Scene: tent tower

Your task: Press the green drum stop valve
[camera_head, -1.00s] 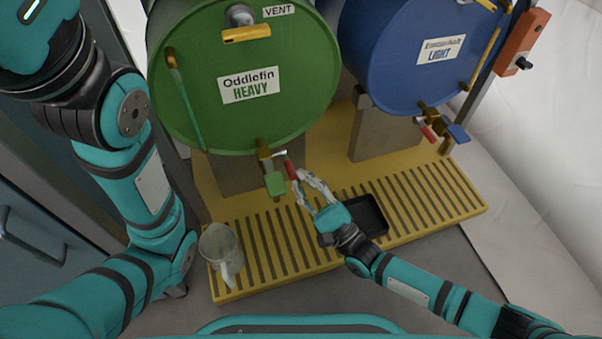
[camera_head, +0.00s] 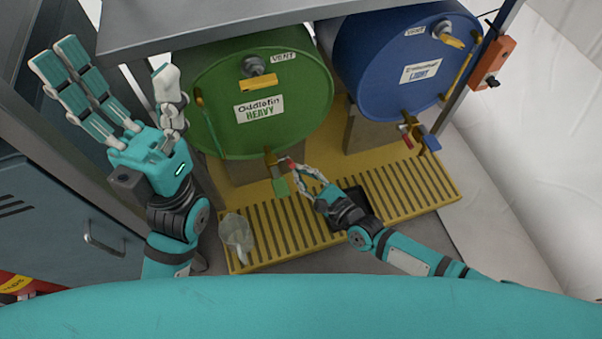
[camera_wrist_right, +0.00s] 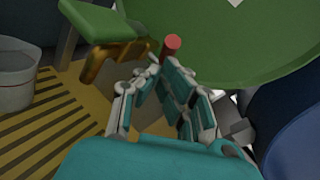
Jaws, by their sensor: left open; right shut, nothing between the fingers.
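The green drum (camera_head: 290,75), labelled Oddlefin HEAVY, lies on its stand with a brass tap low on its front. The tap has a green lever (camera_head: 281,187) and a small red-ended stop valve handle (camera_head: 290,163). The red end (camera_wrist_right: 171,45) also shows in the right wrist view, just beyond my fingertips. My right gripper (camera_head: 303,171) is shut and empty, its tips beside the red end; I cannot tell whether they touch. My left gripper (camera_head: 115,62) is open and empty, raised left of the green drum.
A blue drum (camera_head: 395,65) labelled LIGHT stands to the right with its own tap. A clear jug (camera_head: 236,232) stands on the left of the yellow slatted platform (camera_head: 415,195). A grey shelf edge (camera_head: 205,32) crosses above the green drum. An orange box (camera_head: 491,62) is at far right.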

